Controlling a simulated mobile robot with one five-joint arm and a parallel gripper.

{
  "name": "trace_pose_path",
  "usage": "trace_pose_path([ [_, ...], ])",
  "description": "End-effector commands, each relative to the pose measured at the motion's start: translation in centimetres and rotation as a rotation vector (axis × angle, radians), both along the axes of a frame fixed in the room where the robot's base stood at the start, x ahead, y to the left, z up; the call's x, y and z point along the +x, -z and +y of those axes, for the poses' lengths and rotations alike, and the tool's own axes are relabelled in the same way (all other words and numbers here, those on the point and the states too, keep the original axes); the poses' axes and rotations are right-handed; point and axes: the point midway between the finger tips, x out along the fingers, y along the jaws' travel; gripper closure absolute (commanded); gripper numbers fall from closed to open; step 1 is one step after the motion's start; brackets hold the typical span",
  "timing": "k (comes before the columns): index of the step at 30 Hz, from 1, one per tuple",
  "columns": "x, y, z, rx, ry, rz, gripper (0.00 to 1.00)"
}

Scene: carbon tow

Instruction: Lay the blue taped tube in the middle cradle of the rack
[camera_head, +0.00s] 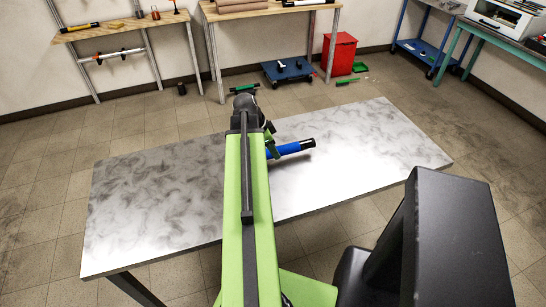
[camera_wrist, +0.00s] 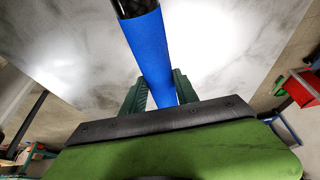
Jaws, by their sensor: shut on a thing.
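The blue taped tube (camera_head: 287,150) shows to the right of my arm in the head view, with a black end pointing right. In the wrist view the tube (camera_wrist: 150,50) runs up from between the two green fingers, its black end at the top edge. My gripper (camera_wrist: 160,88) is shut on the tube; in the head view my gripper (camera_head: 270,148) is partly hidden by my arm. The tube is over the grey marbled table (camera_head: 140,215); I cannot tell whether it touches the top.
Most of the tabletop is bare. Behind it, a wooden bench (camera_head: 115,30) holds small tools, with a rod below. Open floor surrounds the table.

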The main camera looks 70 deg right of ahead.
Motion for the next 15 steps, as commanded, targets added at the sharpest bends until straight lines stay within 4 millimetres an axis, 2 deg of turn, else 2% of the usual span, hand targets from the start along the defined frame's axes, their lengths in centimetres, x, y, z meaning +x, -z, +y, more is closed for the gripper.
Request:
trace_pose_path([
  [1, 0.0, 1.9, 0.0, 0.000, 0.000, 0.000, 1.00],
  [4, 0.0, 3.3, 0.0, 0.000, 0.000, 0.000, 1.00],
  [11, 0.1, 2.9, 0.0, 0.000, -0.001, 0.000, 1.00],
  [15, 0.1, 3.3, 0.0, 0.000, -0.001, 0.000, 1.00],
])
